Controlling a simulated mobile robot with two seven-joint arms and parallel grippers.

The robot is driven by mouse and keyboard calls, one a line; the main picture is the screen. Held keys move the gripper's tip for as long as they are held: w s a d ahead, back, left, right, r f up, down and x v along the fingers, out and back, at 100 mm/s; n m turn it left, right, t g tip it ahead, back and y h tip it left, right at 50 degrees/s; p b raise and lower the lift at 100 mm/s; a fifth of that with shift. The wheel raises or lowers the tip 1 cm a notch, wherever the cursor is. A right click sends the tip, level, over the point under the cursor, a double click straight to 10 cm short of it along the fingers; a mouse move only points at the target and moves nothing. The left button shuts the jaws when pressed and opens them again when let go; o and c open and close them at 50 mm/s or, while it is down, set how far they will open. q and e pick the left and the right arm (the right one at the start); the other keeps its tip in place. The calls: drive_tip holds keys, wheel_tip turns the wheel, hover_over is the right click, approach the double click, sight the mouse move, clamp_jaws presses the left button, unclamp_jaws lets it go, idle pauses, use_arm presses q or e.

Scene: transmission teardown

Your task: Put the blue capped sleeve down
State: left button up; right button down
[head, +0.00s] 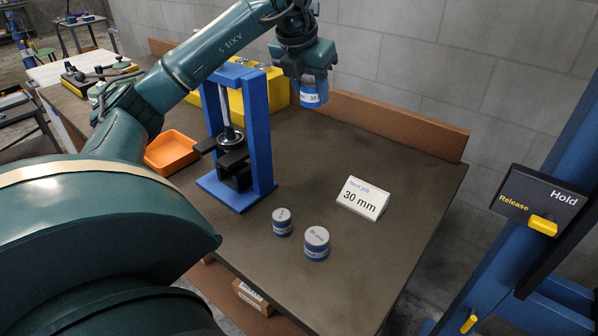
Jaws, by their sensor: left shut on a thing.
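My left gripper (308,79) points down above the far part of the workbench and is shut on a blue capped sleeve (314,97). The sleeve hangs upright below the fingers, with a white label band reading "30"; its top is hidden by the gripper. It appears to be clear of the bench top (385,150). Two other blue sleeves with grey caps stand on the bench nearer to me: a smaller one (282,223) and a larger one (316,244) to its right. My right gripper is not in view.
A blue press (258,135) stands left of the held sleeve, with a yellow box (280,88) behind it and an orange tray (172,152) to its left. A "Next job 30 mm" card (362,198) stands mid-bench. A Hold/Release panel (540,202) is at right. The bench's right side is clear.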

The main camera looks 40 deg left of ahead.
sight(312, 186)
use_arm(q)
wheel_tip(312, 186, down, 23)
drive_tip(key=shift+w+r+p, duration=0.1)
drive_tip(key=shift+p, duration=0.35)
drive_tip(key=o, duration=1.2)
drive_tip(key=a+b+v, duration=0.1)
drive_tip(key=v, duration=1.1)
drive_tip(key=shift+d+b, duration=0.3)
drive_tip(key=shift+d, duration=0.15)
